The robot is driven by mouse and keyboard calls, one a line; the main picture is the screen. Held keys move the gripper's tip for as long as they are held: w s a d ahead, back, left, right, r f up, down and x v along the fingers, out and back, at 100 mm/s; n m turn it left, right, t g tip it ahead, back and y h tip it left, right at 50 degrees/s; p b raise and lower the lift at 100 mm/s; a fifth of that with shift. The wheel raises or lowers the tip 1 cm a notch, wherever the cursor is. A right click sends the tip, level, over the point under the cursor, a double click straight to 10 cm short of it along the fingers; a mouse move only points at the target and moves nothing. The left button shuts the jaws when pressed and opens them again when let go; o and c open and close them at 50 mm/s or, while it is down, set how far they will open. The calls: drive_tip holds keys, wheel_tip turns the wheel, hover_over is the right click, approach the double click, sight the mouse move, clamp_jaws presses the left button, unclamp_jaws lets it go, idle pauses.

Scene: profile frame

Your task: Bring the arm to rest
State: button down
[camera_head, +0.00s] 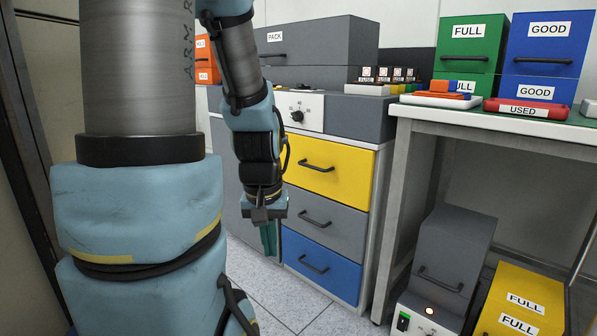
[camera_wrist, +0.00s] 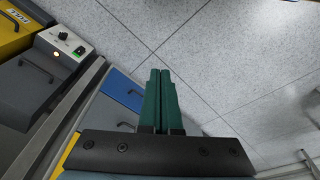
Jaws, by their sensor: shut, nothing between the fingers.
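My gripper (camera_head: 269,238) hangs at the end of my arm in the head view, in front of the drawer cabinet and pointing down. In the wrist view its two green fingers (camera_wrist: 161,98) lie side by side, shut, with nothing between them. The fingers point toward the speckled floor (camera_wrist: 215,60). In the head view the fingers are partly hidden by the gripper body and look narrow and dark green.
The cabinet has yellow (camera_head: 328,167), grey (camera_head: 318,219) and blue (camera_head: 320,266) drawers, all closed. To the right stands a table (camera_head: 493,122) with a red USED case (camera_head: 526,109) on it. Below are a grey box (camera_head: 450,255) and a yellow FULL box (camera_head: 522,300). Floor tiles are clear.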

wheel_tip(320, 180, up, 38)
drive_tip(key=a+p, duration=0.1)
drive_tip(key=p, duration=3.7)
drive_tip(key=shift+s+r+m, duration=0.25)
drive_tip(key=shift+s+m, duration=0.05)
drive_tip(key=shift+s, duration=0.15)
